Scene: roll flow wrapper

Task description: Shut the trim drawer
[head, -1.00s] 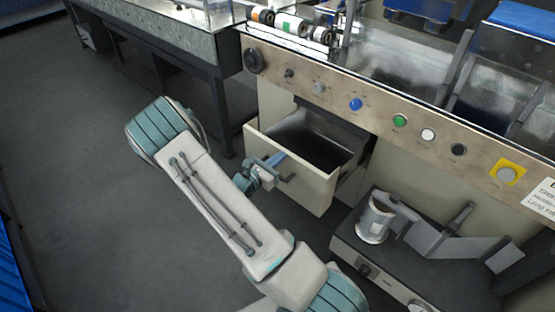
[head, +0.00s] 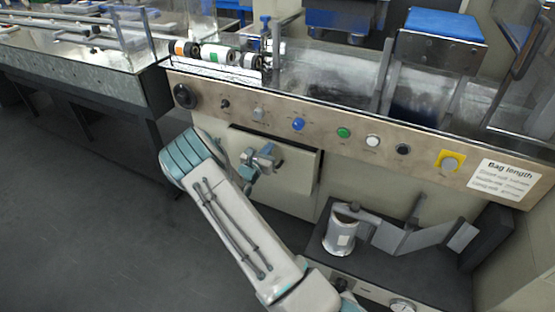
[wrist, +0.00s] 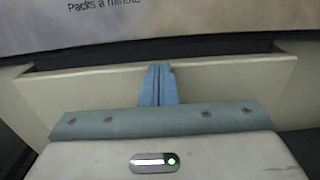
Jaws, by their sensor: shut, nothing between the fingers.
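The trim drawer (head: 293,183) is a cream-fronted drawer under the machine's control panel. My gripper (head: 268,158) is at the upper left of the drawer front. Its blue fingers (wrist: 158,84) are together and empty, at or very near the front; exact contact is unclear.
The control panel (head: 320,128) with knobs and buttons overhangs the drawer. To the right, a low dark unit (head: 380,268) carries a metal cup (head: 340,232) and an angled bracket. Open floor (head: 90,230) lies at the left.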

